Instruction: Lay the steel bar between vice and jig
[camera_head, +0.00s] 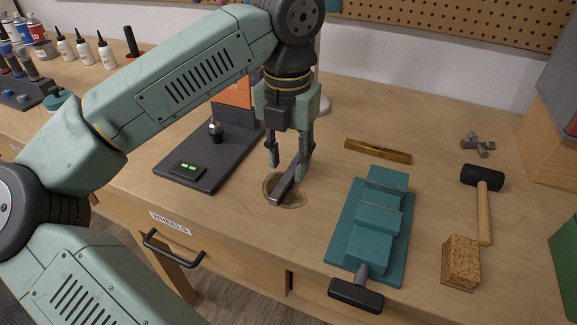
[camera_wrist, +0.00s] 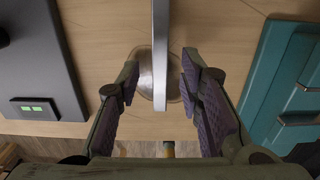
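The steel bar (camera_head: 287,186) is a narrow grey bar at the ring stain on the bench, between the teal vice (camera_head: 374,222) and the dark jig plate (camera_head: 201,173). It appears to rest on the wood. My gripper (camera_head: 286,170) is above the bar, pointing down, with a finger on each side. In the wrist view the bar (camera_wrist: 160,50) runs upright in the picture between my fingertips (camera_wrist: 161,80), with gaps on both sides. The fingers are open. The jig (camera_wrist: 38,55) shows at left there and the vice (camera_wrist: 285,80) at right. My gripper hides the bar's far end in the head view.
A brass-coloured bar (camera_head: 378,151) lies behind the vice. A mallet (camera_head: 484,203), a cork block (camera_head: 461,262) and a metal cross-shaped part (camera_head: 478,145) lie to the right. The vice handle (camera_head: 356,295) reaches past the bench's front edge. Bottles (camera_head: 84,48) stand far left.

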